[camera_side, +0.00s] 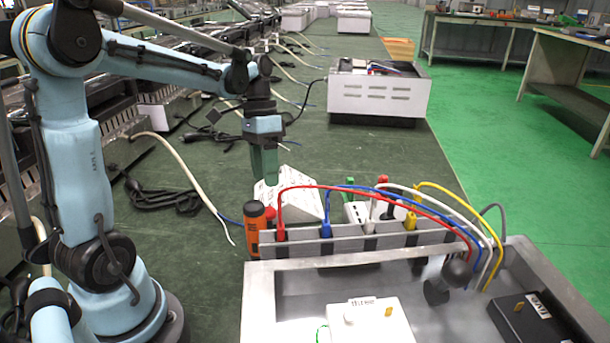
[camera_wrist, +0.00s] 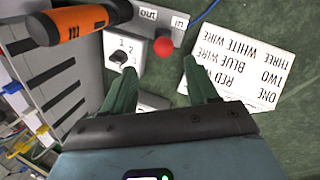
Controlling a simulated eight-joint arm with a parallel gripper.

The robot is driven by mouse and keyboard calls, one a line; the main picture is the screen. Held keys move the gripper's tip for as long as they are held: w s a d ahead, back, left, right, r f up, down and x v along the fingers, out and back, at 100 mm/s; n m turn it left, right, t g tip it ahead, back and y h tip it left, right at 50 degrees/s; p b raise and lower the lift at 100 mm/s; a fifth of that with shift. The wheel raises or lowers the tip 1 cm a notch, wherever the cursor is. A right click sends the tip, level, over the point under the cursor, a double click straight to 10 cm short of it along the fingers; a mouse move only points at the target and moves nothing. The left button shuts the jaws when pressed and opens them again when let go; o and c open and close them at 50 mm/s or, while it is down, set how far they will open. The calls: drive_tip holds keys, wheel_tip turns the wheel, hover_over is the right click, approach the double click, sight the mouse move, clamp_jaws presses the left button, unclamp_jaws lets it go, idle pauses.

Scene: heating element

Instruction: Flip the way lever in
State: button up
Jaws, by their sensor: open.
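The way lever shows as a red ball knob (camera_wrist: 165,47) in the wrist view, close to a grey plate (camera_wrist: 163,17) labelled "out" and "in". The ball lies between the two labels in the picture; I cannot tell which position it is in. In the side view the red knob (camera_side: 270,214) is partly hidden behind an orange-and-black handle. My gripper (camera_side: 265,180) points down above this area, with green fingers. In the wrist view my gripper (camera_wrist: 160,82) is open and empty, its fingers spread on either side, and the knob appears beyond the gap, not touched.
A white box with a black 1-2-3 selector (camera_wrist: 120,56) sits beside the lever. The orange-and-black handle (camera_wrist: 68,24) stands close by. A white wire-label board (camera_wrist: 235,68) lies right. Red, blue, white and yellow cables (camera_side: 375,195) arch over the metal panel (camera_side: 258,300).

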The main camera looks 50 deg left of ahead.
sight(268, 207)
drive_tip(key=shift+s+d+f+n+t+y, duration=0.25)
drive_tip(key=shift+d+f+n+y, duration=0.15)
drive_tip(key=shift+f, duration=1.15)
drive_tip(key=shift+s+d+f+n+t+y, duration=0.1)
drive_tip(key=shift+d+f+n+t+y, duration=0.2)
drive_tip(key=shift+f, duration=1.3)
drive_tip(key=shift+s+d+f+n+t+y, duration=0.25)
drive_tip(key=shift+d+f+n, duration=0.2)
drive_tip(key=shift+f, duration=1.1)
clamp_jaws()
